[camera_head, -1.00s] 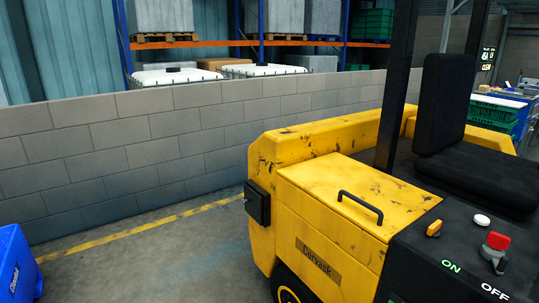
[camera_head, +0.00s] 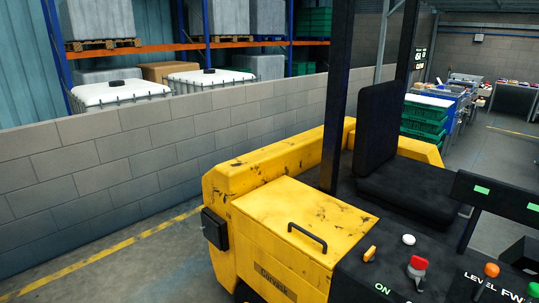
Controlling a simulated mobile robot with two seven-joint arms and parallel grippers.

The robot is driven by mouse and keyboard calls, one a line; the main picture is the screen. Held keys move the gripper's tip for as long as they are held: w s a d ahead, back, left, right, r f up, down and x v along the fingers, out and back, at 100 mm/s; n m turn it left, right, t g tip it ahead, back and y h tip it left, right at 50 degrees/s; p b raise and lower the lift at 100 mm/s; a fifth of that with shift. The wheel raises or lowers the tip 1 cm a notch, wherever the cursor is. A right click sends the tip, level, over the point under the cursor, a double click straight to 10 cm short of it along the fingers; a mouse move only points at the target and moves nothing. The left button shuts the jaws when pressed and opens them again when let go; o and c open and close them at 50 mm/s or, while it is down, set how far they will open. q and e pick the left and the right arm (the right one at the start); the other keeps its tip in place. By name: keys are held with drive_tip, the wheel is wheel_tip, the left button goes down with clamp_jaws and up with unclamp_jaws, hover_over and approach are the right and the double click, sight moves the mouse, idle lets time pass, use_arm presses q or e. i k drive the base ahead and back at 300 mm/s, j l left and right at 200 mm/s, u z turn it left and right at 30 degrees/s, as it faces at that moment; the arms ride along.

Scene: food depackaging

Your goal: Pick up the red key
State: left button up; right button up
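A small red-topped part on a grey base (camera_head: 418,265) stands on the black control panel (camera_head: 350,268) of a yellow forklift, near the green word ON. It may be the red key, but it is too small to tell. Around it on the panel are a yellow switch (camera_head: 369,254), a white button (camera_head: 408,240), an orange-topped lever (camera_head: 491,270) and a green-topped lever (camera_head: 533,290). Neither of my grippers is in view.
The yellow forklift (camera_head: 285,215), with a black handle on its cover and a black seat (camera_head: 385,150), fills the middle. A grey block wall (camera_head: 100,170) runs behind it. Green crates (camera_head: 425,115) and tables stand at the back right. Clear floor shows at the lower left.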

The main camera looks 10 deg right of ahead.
sight(418, 263)
drive_tip(key=l+z, duration=0.2)
drive_tip(key=z, duration=1.15)
drive_tip(key=i+j, duration=0.05)
